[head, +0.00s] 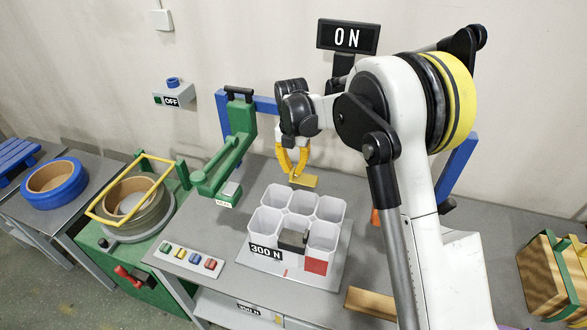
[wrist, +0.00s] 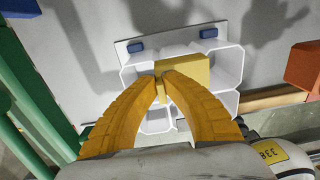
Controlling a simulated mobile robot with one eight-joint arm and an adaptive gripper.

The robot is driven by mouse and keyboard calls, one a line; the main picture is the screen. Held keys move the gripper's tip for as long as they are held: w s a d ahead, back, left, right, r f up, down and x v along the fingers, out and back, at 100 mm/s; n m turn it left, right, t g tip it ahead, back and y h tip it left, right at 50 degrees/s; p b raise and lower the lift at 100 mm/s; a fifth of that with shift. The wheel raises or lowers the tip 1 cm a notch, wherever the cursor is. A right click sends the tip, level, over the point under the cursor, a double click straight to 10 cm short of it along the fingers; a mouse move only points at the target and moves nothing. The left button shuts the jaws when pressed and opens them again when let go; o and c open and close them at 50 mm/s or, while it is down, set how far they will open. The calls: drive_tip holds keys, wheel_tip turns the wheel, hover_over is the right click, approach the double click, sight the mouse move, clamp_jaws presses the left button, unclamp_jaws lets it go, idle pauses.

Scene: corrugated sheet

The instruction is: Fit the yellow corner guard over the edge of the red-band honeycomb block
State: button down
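The honeycomb block (head: 268,222) is a cluster of white open cells standing on a pale plate. A red patch (head: 316,266) marks its front right cell, and a dark grey piece sits at its front middle. My gripper (head: 296,172) is above and behind the block, with its orange fingers pinched together on the yellow corner guard (head: 305,181). In the wrist view the guard (wrist: 190,74) sits at the fingertips, in front of the white cells (wrist: 228,66). It appears held above the block; contact cannot be told. The red patch is not visible in the wrist view.
A panel with small coloured pieces (head: 188,259) lies at the table's front left. A green lever press (head: 226,160) stands left of the block. An orange-red object (wrist: 303,66) is at the right of the wrist view. A wooden strip (head: 370,303) lies at front right.

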sight(294, 191)
drive_tip(key=shift+f+b, duration=2.15)
drive_tip(key=shift+f, duration=1.2)
drive_tip(key=c, duration=1.1)
unclamp_jaws()
drive_tip(key=shift+o, duration=0.2)
drive_tip(key=shift+r, duration=0.15)
drive_tip(key=shift+r+p, duration=1.6)
drive_tip(key=shift+r, duration=1.3)
